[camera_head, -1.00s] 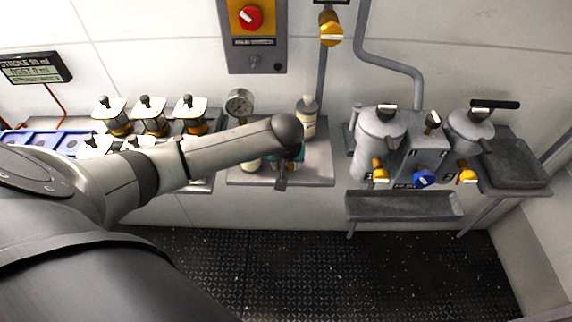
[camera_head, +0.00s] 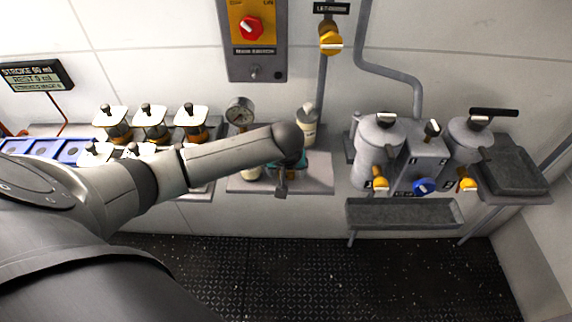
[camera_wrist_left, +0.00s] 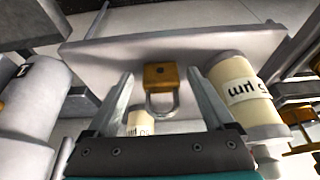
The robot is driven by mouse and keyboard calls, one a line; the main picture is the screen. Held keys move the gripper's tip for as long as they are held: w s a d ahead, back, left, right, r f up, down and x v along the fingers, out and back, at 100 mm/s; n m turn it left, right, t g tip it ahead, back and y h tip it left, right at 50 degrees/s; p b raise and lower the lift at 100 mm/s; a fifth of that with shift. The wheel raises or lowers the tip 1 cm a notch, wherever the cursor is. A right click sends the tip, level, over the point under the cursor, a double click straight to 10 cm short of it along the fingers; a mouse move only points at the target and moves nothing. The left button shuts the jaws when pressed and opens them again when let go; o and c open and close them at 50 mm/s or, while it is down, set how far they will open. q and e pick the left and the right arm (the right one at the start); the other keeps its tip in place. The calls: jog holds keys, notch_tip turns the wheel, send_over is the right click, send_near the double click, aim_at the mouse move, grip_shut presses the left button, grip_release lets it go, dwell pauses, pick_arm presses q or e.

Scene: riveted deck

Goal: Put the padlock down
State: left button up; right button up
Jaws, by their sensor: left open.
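The padlock (camera_wrist_left: 160,75) shows in the left wrist view, with a brass-yellow body and a grey U-shaped shackle. It is at the grey shelf, between the two spread fingers of my left gripper (camera_wrist_left: 161,88), with a gap on each side. In the head view my left gripper (camera_head: 282,187) is low over the grey shelf (camera_head: 316,180), and my arm and gripper hide the padlock. I cannot tell exactly how the padlock rests. My right gripper is not in view.
Cream labelled bottles stand close by; one (camera_wrist_left: 243,92) is right beside the right finger in the wrist view. A pressure gauge (camera_head: 240,111) and a bottle (camera_head: 306,125) stand at the shelf's back. Grey canisters (camera_head: 377,138) and a trough (camera_head: 402,213) are to the right.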

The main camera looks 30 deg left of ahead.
pick_arm(q)
jog(key=p+v, duration=0.2)
jog(key=v, duration=0.9)
jog(key=shift+r+p, duration=0.35)
jog(key=shift+p, duration=0.05)
jog(key=shift+s, duration=0.1)
jog(key=w+d+f+m+t+h, duration=0.3)
jog(key=d+f+m+t+h, duration=0.15)
jog(key=d+f, duration=0.6)
jog(key=s+a+f+m+g+y, duration=0.1)
jog(key=s+a+f, duration=0.1)
jog(key=s+f, duration=0.3)
jog(key=s+a+f+g, duration=0.1)
jog(key=s+a+f, duration=0.1)
jog(key=f, duration=0.6)
jog(key=s+f+m+g, duration=0.1)
jog(key=s+f, duration=0.4)
jog(key=s, duration=0.6)
jog(key=s+f+m+g, duration=0.1)
jog(key=s+f+g, duration=0.1)
jog(key=s+f, duration=0.4)
jog(key=s+f+m+g+y, duration=0.1)
jog(key=s+f, duration=0.4)
jog(key=s, duration=1)
jog(key=shift+s+f+g, duration=0.3)
jog(key=shift+s+g, duration=0.05)
jog(key=shift+g, duration=0.4)
